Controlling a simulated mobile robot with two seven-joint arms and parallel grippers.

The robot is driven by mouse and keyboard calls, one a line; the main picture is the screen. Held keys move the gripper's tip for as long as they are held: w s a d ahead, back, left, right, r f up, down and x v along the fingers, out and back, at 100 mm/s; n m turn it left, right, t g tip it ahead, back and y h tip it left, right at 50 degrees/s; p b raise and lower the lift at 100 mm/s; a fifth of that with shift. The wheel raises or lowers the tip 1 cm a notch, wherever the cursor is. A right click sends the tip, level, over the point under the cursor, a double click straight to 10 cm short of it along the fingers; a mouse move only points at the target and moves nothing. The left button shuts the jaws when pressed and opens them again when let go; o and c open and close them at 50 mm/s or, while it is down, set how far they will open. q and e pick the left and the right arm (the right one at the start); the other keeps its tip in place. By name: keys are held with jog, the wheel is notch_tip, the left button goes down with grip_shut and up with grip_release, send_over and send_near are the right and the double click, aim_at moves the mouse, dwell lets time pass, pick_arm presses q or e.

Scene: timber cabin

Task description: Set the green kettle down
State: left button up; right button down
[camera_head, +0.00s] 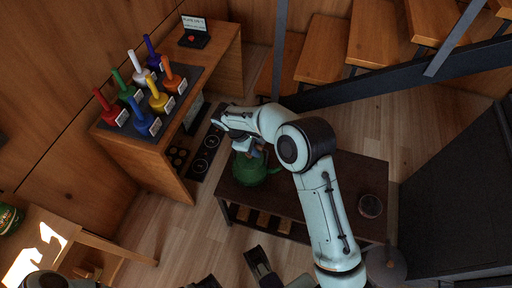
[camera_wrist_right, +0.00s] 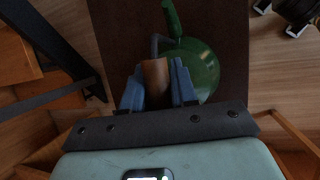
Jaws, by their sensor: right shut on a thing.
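The green kettle (camera_head: 252,172) is at the left end of the dark brown table (camera_head: 330,185) in the head view. My right gripper (camera_head: 246,148) is above it, shut on its handle. In the right wrist view the brown handle (camera_wrist_right: 155,78) sits between the two blue fingers, with the round green body behind and to the right and the spout toward the top. The kettle looks upright; I cannot tell whether its base touches the tabletop.
A round dark item (camera_head: 370,206) sits at the table's right end. The table's middle is partly hidden by my right arm. A black hob (camera_head: 205,150) and a wooden counter with several coloured bells (camera_head: 140,118) stand to the left. Stairs (camera_head: 325,50) rise behind.

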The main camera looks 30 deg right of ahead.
jog(key=c, duration=0.9)
grip_release()
jog(key=shift+f, duration=0.1)
pick_arm(q)
jog(key=shift+w, duration=0.1)
pick_arm(e)
jog(key=shift+r, duration=0.25)
pick_arm(q)
jog(key=shift+s+d+r+g+p, duration=0.15)
jog(key=shift+s+r+g+p, duration=0.05)
jog(key=shift+s+r+p, duration=0.45)
jog(key=shift+s+d+r+g+p, duration=0.15)
jog(key=shift+s+r+g+p, duration=0.05)
jog(key=shift+s+r+p, duration=0.35)
pick_arm(e)
jog(key=v, duration=1.2)
jog(key=shift+f, duration=0.1)
pick_arm(q)
jog(key=shift+w, duration=0.1)
